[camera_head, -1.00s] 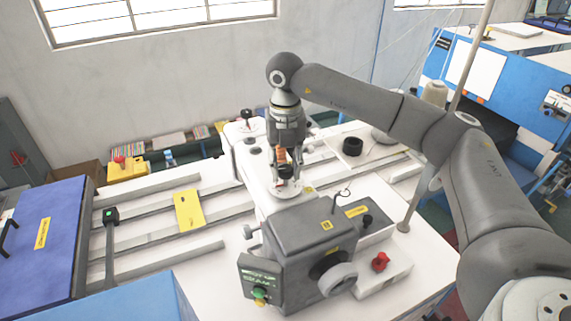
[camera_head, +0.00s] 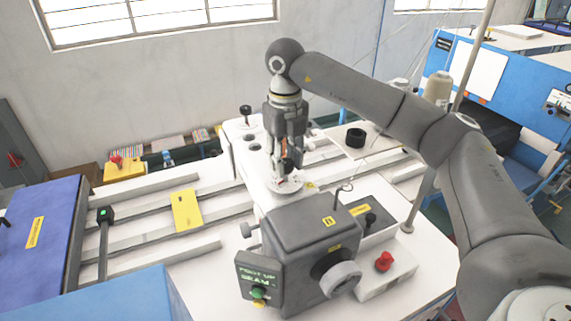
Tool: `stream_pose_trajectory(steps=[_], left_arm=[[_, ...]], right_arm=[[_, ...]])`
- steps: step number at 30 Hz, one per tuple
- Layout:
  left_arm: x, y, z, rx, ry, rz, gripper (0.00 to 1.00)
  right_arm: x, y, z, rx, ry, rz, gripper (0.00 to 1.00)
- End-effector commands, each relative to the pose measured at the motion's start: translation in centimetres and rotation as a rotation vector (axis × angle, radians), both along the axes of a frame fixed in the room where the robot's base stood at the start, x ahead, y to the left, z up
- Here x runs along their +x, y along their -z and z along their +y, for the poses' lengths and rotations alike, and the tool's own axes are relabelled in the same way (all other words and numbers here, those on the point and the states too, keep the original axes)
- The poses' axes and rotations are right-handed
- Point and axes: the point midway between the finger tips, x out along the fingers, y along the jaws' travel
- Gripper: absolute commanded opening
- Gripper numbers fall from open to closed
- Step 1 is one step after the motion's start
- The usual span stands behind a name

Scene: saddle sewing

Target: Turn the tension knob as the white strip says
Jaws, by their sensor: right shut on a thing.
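My right gripper (camera_head: 284,170) points straight down over the white sewing machine and is shut on the tension knob. The knob is a small dark piece between the fingers, mostly hidden by them. Below it is a round white dial plate (camera_head: 284,187) with small dark and red marks, too small to read. I cannot make out a separate white strip or any text on it. My left gripper is not in view.
The grey machine head (camera_head: 305,235) with a handwheel (camera_head: 341,280) and a green-lettered display (camera_head: 258,279) stands in front. A red knob (camera_head: 384,261) is at the right. A yellow plate (camera_head: 187,210) lies on the left rails.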

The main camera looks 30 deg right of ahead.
Motion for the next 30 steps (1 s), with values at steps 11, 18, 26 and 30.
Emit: stream_pose_trajectory(steps=[11,18,26,30], left_arm=[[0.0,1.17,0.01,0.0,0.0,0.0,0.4],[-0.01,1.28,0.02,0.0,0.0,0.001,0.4],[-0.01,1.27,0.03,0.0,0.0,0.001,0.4],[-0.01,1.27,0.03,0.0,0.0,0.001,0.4]], right_arm=[[0.08,-0.08,0.01,0.002,-0.181,-0.004,0.08],[0.08,-0.15,0.01,0.002,-0.215,-0.005,0.08],[0.08,-0.18,0.01,0.002,-0.216,-0.005,0.08],[0.08,-0.18,0.01,0.002,-0.216,-0.005,0.4]])
